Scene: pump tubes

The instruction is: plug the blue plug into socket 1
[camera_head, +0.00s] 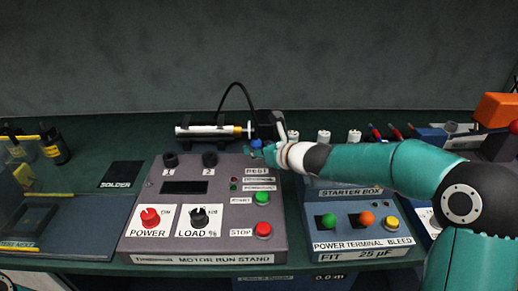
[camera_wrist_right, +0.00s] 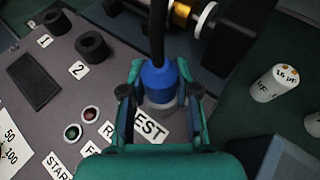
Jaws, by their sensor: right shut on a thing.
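The blue plug (camera_wrist_right: 158,78), with a black cable rising from it, is held between the fingers of my right gripper (camera_wrist_right: 160,92). In the head view the plug (camera_head: 256,143) and right gripper (camera_head: 268,152) are at the back right of the grey motor run stand, by the REST label. A pale ring shows just under the plug; I cannot tell whether the plug sits in it. Socket 1 (camera_head: 170,160) is a black round socket at the stand's back left, apart from the gripper, and also shows in the wrist view (camera_wrist_right: 57,22). My left gripper is out of view.
Socket 2 (camera_head: 210,159) stands between socket 1 and my right gripper. A syringe pump (camera_head: 205,130) lies behind the stand, with the cable arching above it. The starter box (camera_head: 350,220) and white capacitors (camera_head: 324,136) are at the right. Red and black knobs stand at the front.

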